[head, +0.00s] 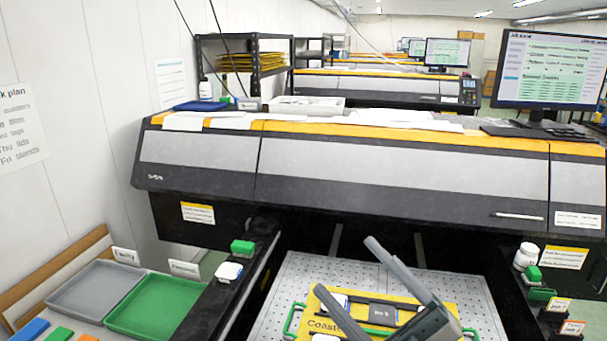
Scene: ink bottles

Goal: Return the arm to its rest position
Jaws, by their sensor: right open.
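My right gripper (346,266) shows at the bottom centre in the head view. Its two long grey fingers are spread apart, with nothing between them. It is over a yellow board (316,323) lettered "Coasts...", which lies on a perforated metal bed (290,275). The fingers cover part of the board and its dark inset; whether they touch it I cannot tell. My left gripper is not in the picture.
A wide printer (350,155) spans the view behind the bed. A grey tray (97,288) and a green tray (155,302) are at left. A white container (229,272) and green block (242,247) sit on the left rail. A white bottle (525,256) stands at right.

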